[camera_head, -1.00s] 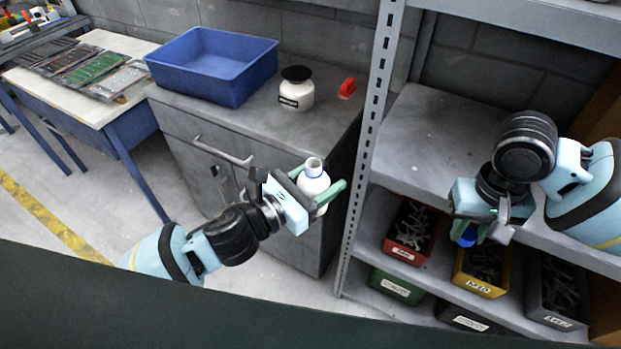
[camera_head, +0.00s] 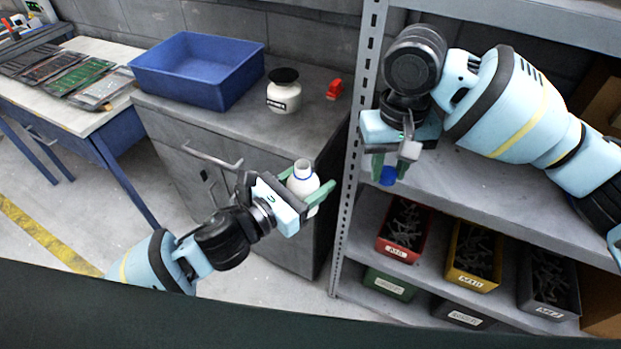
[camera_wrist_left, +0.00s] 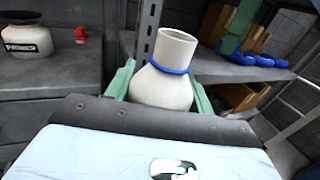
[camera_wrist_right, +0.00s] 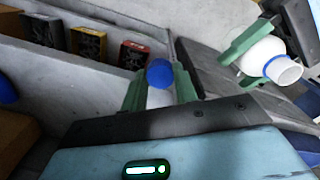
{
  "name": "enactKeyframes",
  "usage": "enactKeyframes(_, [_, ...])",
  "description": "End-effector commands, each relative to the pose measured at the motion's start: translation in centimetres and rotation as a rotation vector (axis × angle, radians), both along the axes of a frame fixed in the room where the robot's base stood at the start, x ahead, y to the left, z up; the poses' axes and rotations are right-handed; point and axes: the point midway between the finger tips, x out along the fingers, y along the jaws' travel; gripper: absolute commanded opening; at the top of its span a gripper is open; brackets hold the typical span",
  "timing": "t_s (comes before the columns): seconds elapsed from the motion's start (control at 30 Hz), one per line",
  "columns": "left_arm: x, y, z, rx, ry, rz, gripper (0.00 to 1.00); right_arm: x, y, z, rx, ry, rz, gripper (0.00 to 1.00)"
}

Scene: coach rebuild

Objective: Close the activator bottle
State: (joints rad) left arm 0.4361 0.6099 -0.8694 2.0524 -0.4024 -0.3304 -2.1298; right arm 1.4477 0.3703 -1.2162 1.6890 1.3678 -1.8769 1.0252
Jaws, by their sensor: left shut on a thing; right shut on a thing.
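The white activator bottle (camera_head: 303,186) has an open neck with a blue ring and stands roughly upright. My left gripper (camera_head: 308,191) is shut around its body, with a green finger on each side in the left wrist view (camera_wrist_left: 160,85). The blue cap (camera_head: 388,176) hangs from my right gripper (camera_head: 385,163), up and to the right of the bottle in the head view. In the right wrist view the cap (camera_wrist_right: 160,73) sits between the green fingers, and the open bottle neck (camera_wrist_right: 285,70) shows to the right, apart from the cap.
A cabinet top holds a blue bin (camera_head: 198,72), a white jar with a black lid (camera_head: 284,95) and a red object (camera_head: 335,89). A shelf post (camera_head: 352,150) stands right of the bottle. Lower shelves hold several bins (camera_head: 404,230).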

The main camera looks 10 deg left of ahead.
Motion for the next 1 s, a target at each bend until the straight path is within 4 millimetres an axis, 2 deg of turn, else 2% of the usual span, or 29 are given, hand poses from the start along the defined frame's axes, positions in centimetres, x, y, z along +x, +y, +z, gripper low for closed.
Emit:
enactKeyframes(0.03, [0.0, 0.0, 0.1, -0.001, -0.002, -0.001, 0.12, 0.2, 1.7, 1.0, 0.002, -0.005, 0.026, 0.08])
enactKeyframes(0.3, [0.0, 0.0, 0.1, -0.001, -0.003, -0.001, 0.12, 0.1, 9.3, 5.5, 0.013, -0.007, 0.158, 0.08])
enactKeyframes(0.5, [0.0, 0.0, 0.1, -0.001, -0.002, -0.001, 0.12, -0.7, 13.0, 7.7, 0.019, -0.006, 0.225, 0.08])
enactKeyframes(0.7, [0.0, 0.0, 0.1, -0.001, -0.002, -0.001, 0.12, -1.1, 14.4, 8.5, 0.022, -0.005, 0.25, 0.08])
enactKeyframes(1.0, [0.0, 0.0, 0.1, -0.001, -0.002, -0.001, 0.12, -1.1, 14.5, 8.5, 0.023, -0.005, 0.252, 0.08])
